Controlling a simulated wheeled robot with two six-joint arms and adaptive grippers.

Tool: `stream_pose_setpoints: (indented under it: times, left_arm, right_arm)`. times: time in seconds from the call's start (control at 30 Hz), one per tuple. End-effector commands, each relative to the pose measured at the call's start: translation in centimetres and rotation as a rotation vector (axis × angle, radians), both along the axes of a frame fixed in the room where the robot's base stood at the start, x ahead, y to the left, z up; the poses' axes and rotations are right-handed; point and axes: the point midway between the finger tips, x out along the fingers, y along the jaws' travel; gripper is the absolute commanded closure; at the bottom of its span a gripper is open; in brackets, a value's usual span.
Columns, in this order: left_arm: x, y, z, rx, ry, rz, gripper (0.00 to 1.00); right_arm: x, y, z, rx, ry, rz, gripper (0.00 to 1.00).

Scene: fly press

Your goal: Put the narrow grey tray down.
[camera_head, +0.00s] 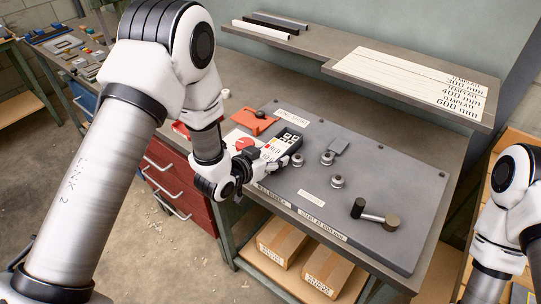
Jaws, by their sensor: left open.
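My left arm reaches in from the left and bends down to the bench. Its gripper (287,162) is open, low over the grey panel (373,170) on the bench. A white piece with black and red markings (282,145) is right behind the fingers; I cannot tell whether they touch it. I cannot pick out a narrow grey tray with certainty. A thin grey bar (281,21) lies on the upper shelf beside a black bar and a white bar. My right arm is at the right edge, with its gripper out of view.
Round metal knobs (337,181) and a dark handle (375,215) stand up from the panel. An orange-red part (250,121) lies at its left. The shelf with the template board (410,83) overhangs behind. Cardboard boxes (282,242) sit on the lower shelf.

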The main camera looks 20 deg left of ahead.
Motion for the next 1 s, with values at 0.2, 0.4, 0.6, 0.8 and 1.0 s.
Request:
stream_pose_setpoints:
  times: [0.2, 0.4, 0.6, 0.8, 1.0]
  left_arm:
    - [-0.1, 0.0, -0.1, 0.002, 0.007, 0.000, 0.11]
    - [-0.1, 0.0, -0.1, 0.001, 0.006, 0.000, 0.11]
    - [-2.0, 0.8, 0.6, 0.000, 0.006, 0.003, 0.11]
    - [-6.5, 2.4, 2.5, -0.003, 0.006, 0.005, 0.11]
    - [-9.9, 3.6, 4.4, -0.002, 0.008, 0.003, 0.11]
  right_arm:
    - [0.0, 0.0, 0.1, 0.000, 0.000, 0.001, 0.60]
    - [0.0, 0.0, 0.1, 0.000, 0.000, 0.001, 0.60]
    - [0.0, 0.0, -0.8, 0.000, 0.000, 0.001, 0.60]
    - [0.0, 0.0, -2.1, 0.000, 0.000, 0.001, 0.60]
    - [0.0, 0.0, -1.8, 0.000, 0.000, 0.001, 0.60]
